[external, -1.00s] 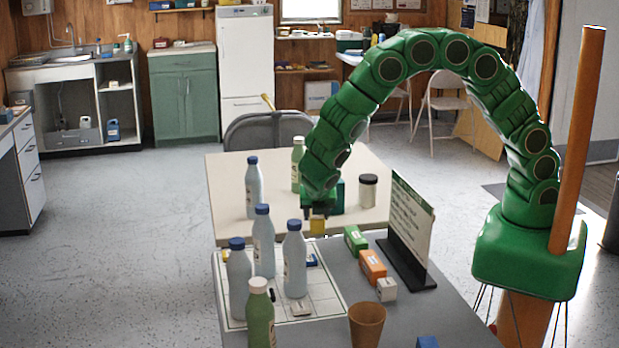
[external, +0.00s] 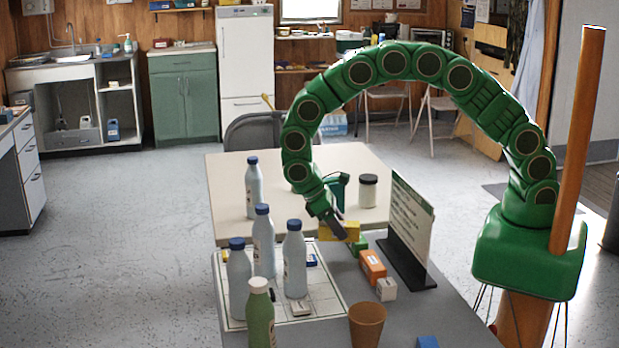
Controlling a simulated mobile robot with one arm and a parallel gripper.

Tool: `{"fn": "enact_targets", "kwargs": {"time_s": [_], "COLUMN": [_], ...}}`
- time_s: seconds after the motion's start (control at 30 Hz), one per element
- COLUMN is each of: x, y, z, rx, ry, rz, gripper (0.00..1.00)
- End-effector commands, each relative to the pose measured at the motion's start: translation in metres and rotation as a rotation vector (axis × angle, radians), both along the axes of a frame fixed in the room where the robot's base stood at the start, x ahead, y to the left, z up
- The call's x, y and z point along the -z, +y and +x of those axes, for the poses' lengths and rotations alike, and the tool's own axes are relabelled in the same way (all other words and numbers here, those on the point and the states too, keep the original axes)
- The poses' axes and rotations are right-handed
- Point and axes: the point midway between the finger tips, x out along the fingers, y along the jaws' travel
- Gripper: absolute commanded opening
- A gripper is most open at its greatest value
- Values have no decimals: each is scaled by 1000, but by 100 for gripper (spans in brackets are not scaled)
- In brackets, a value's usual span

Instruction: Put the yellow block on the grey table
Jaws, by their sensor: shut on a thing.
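My gripper (external: 337,235) points down and is shut on the yellow block (external: 352,229). One finger crosses the front of the block. The block is at the far end of the grey table (external: 450,315), just behind and left of the green block (external: 361,244). I cannot tell whether the yellow block touches the table or hangs just above it.
An orange block (external: 372,264) and a white block (external: 386,289) continue the row, beside a standing sign (external: 410,215). Several bottles, including a blue-capped one (external: 295,262), crowd the left. A brown cup (external: 366,325) stands in front. The grey table's right front is mostly clear.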

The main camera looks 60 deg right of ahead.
Motion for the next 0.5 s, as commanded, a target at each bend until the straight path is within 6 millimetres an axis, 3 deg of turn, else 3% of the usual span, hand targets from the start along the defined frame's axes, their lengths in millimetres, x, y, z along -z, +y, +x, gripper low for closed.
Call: {"fn": "enact_targets", "kwargs": {"time_s": [0.2,0.5], "x": [-3,-17], "y": [32,80], "z": [-44,-89], "rx": [368,881], "ry": [5,2], "rz": [-2,-2], "gripper": [7,7]}}
